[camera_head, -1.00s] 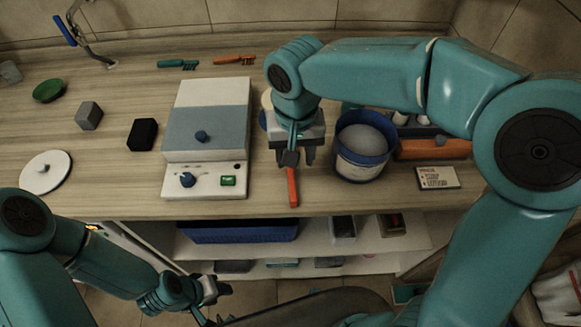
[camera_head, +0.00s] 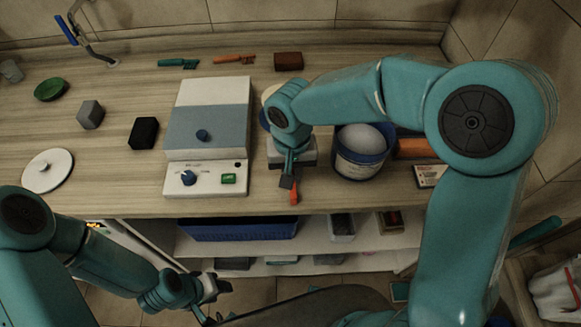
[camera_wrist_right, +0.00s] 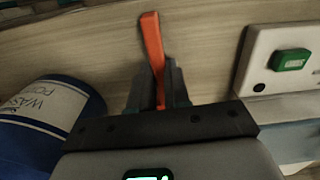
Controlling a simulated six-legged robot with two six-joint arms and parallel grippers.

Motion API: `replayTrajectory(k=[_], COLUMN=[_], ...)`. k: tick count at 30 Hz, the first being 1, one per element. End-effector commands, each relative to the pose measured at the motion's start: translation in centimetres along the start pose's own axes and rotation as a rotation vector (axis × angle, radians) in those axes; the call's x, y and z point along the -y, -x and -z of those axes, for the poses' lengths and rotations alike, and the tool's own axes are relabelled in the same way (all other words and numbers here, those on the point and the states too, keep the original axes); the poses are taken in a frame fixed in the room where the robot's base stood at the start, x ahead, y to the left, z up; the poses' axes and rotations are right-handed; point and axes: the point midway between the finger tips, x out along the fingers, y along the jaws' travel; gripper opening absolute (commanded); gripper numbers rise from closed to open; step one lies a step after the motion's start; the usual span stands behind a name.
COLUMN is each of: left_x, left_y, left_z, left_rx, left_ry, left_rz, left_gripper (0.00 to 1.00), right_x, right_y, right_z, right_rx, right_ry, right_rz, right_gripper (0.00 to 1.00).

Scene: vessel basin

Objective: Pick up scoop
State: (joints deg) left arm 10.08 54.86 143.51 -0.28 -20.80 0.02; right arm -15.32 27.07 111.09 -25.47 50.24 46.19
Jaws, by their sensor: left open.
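The scoop shows as an orange-red handle (camera_head: 294,197) near the front edge of the counter, and it stands out clearly in the right wrist view (camera_wrist_right: 152,40). Its other end is hidden by my gripper. My right gripper (camera_head: 288,181) is low over the handle; in its wrist view the handle runs between the two dark fingers (camera_wrist_right: 158,82). Whether the fingers press on it I cannot tell. My left gripper (camera_head: 216,288) is open and empty at the lower left, below counter height.
A blue tub (camera_head: 361,168) of washing powder stands right of my right gripper, and a white-and-blue device (camera_head: 206,185) stands to its left. A white disc (camera_head: 47,171) and dark blocks lie farther left. A shelf (camera_head: 300,259) with bins is below the counter.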

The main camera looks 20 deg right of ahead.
Motion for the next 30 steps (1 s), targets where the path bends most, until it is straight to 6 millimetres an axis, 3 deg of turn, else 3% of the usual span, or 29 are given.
replayTrajectory(k=[11, 17, 20, 30], left_x=[0.0, 0.0, 0.0, 0.0], left_y=[0.0, -0.1, -0.1, 0.1], left_z=[0.0, 0.0, 0.0, 0.0], left_rx=[0.000, 0.000, 0.000, 0.000], left_ry=[0.000, 0.000, 0.000, 0.000], left_rz=[0.000, 0.000, 0.000, 0.000], left_gripper=[0.43, 0.43, 0.43, 0.43], right_x=[0.0, 0.0, 0.1, 0.1], right_y=[0.2, 2.1, 4.2, 14.6], right_z=[0.0, 0.1, 0.1, 0.1], right_rx=[-0.001, -0.004, -0.007, -0.005], right_ry=[0.000, -0.002, 0.000, 0.000], right_rz=[0.000, 0.002, 0.003, 0.004], right_gripper=[0.00, 0.00, 0.00, 0.00])
